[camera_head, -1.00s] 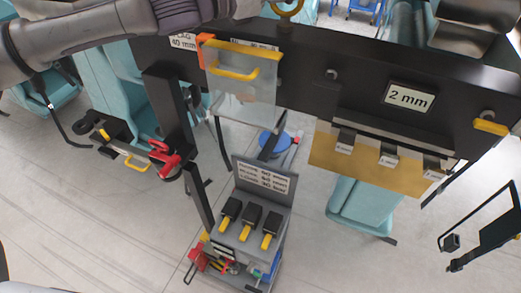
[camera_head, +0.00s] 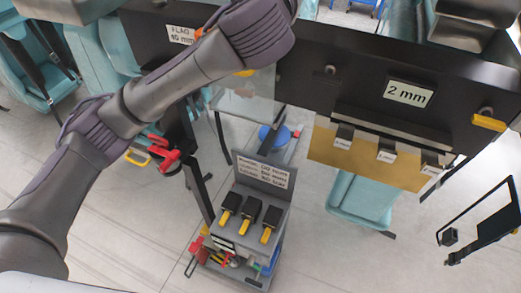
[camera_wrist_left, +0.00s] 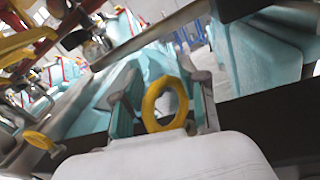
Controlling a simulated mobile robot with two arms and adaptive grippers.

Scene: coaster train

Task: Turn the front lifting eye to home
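The yellow lifting eye (camera_wrist_left: 166,104) shows in the left wrist view as an upright ring on the dark beam (camera_wrist_left: 255,118). My left gripper (camera_wrist_left: 166,92) is open, with one finger on each side of the ring. Whether either finger touches the ring I cannot tell. In the head view my left arm reaches up over the black beam (camera_head: 455,95) and its wrist covers the eye and the gripper. A second yellow ring (camera_wrist_left: 40,140) shows at the left of the left wrist view. My right gripper is not in view.
A "2 mm" label (camera_head: 409,93) and a brass-coloured plate (camera_head: 365,160) with dark clips are on the beam. A clear panel (camera_head: 245,97) hangs partly behind my arm. Below stands a grey stand (camera_head: 248,252) with yellow-tipped black blocks. Teal seats (camera_head: 362,203) stand around.

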